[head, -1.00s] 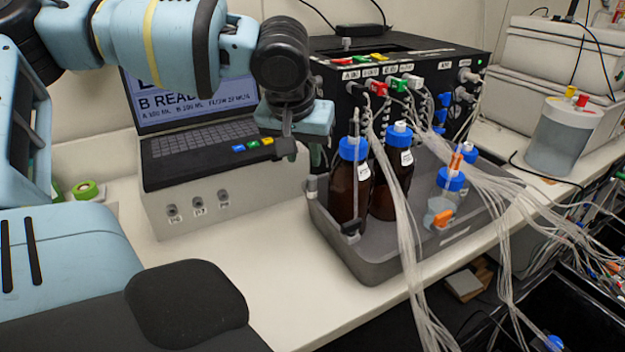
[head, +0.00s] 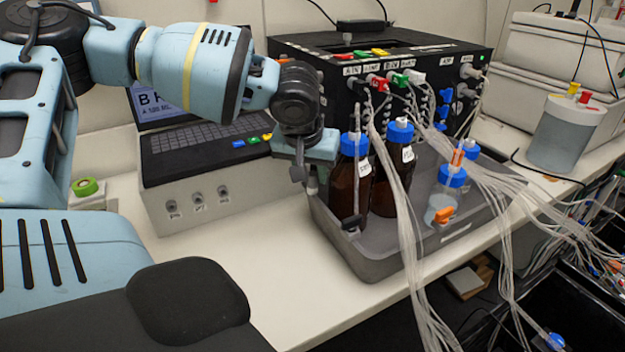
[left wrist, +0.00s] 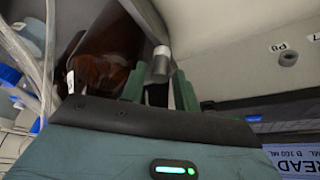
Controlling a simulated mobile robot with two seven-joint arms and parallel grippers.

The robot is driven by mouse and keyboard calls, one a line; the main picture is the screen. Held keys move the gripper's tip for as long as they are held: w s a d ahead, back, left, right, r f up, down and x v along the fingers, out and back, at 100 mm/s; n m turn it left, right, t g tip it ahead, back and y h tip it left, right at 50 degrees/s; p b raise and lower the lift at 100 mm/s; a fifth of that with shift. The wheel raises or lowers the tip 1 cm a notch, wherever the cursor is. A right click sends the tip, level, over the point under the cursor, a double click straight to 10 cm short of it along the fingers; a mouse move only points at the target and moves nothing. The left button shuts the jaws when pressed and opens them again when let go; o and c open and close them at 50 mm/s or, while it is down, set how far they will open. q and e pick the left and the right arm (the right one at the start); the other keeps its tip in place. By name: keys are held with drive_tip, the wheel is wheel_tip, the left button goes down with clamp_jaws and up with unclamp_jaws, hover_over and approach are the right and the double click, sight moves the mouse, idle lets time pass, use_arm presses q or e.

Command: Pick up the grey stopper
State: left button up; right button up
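The grey stopper (left wrist: 161,62) shows in the left wrist view as a small upright piece with a pale grey top and a darker part below. It is at the tray's edge, close to a brown bottle. My left gripper (left wrist: 160,88) is open, with its two green fingers on either side of the stopper. I cannot tell whether either finger touches it. In the head view my left gripper (head: 304,178) points down at the left rim of the grey tray (head: 372,268) and largely hides the stopper. My right gripper is not in view.
Brown bottles with blue caps (head: 352,185) stand in the tray just right of the gripper. Clear tubes (head: 408,250) hang over the tray's front. A grey box with a keyboard (head: 200,195) is close on the left. The white bench (head: 240,270) in front is clear.

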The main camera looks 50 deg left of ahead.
sight(311, 176)
use_arm(q)
clamp_jaws()
wheel_tip(311, 176, up, 10)
idle(0.7)
